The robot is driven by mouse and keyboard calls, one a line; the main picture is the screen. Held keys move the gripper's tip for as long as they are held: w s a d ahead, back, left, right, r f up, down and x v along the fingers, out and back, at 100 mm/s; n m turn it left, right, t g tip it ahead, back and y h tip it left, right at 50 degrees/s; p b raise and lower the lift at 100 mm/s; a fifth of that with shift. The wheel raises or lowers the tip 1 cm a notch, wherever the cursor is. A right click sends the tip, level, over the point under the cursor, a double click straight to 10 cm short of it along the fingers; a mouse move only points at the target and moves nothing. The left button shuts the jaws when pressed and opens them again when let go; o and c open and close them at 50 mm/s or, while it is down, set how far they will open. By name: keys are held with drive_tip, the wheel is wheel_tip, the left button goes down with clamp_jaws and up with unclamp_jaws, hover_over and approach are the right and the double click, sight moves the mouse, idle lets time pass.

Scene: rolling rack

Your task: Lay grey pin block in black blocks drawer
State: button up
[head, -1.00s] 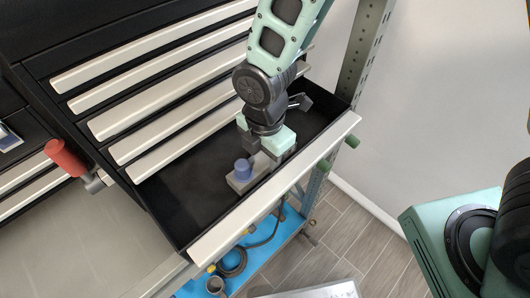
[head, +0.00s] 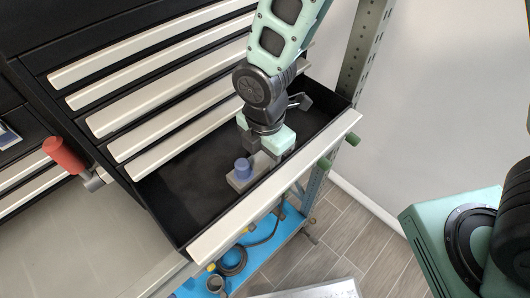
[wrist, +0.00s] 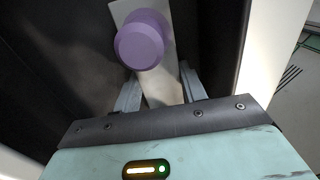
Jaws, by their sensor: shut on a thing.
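The grey pin block, a flat grey bar (head: 236,183) with a blue-purple round pin on top, is inside the open black drawer (head: 185,215). My gripper (head: 262,155) reaches down into the drawer and is shut on the block's far end. In the wrist view the block (wrist: 160,88) runs away from me between the two grey fingers (wrist: 157,92), its purple pin upright near the far end. The block lies low, near the drawer floor; whether it touches the floor I cannot tell. No other blocks show in the drawer.
The drawer's pale front rail (head: 275,190) runs close beside my gripper. Closed drawers with pale handles (head: 150,70) rise behind it. A red-handled tool (head: 64,157) sticks out at left. A blue lower shelf (head: 262,252) holds a cable and rings. The drawer's left part is bare.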

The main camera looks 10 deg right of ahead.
drive_tip(key=shift+f, duration=0.25)
drive_tip(key=o, duration=1.3)
wheel_tip(320, 180, up, 17)
drive_tip(key=b, duration=0.2)
drive_tip(key=shift+r+b, duration=0.2)
drive_tip(key=shift+b, duration=0.2)
drive_tip(key=s+d+f+m, duration=0.1)
drive_tip(key=s+m, duration=0.1)
drive_tip(key=s+d+f+m+b, duration=0.1)
drive_tip(key=s+f+m, duration=0.1)
drive_tip(key=m, duration=0.1)
drive_tip(key=s+d+f+m+b, duration=0.1)
drive_tip(key=s+m, duration=0.1)
drive_tip(key=m, duration=0.1)
drive_tip(key=shift+d+f, duration=0.15)
drive_tip(key=shift+d, duration=0.15)
drive_tip(key=s+d+f+m+b, duration=0.1)
drive_tip(key=s+d+f+m, duration=0.3)
drive_tip(key=m, duration=0.5)
drive_tip(key=shift+s+y+b, duration=0.3)
drive_tip(key=shift+s+b, duration=0.1)
drive_tip(key=shift+s, duration=0.4)
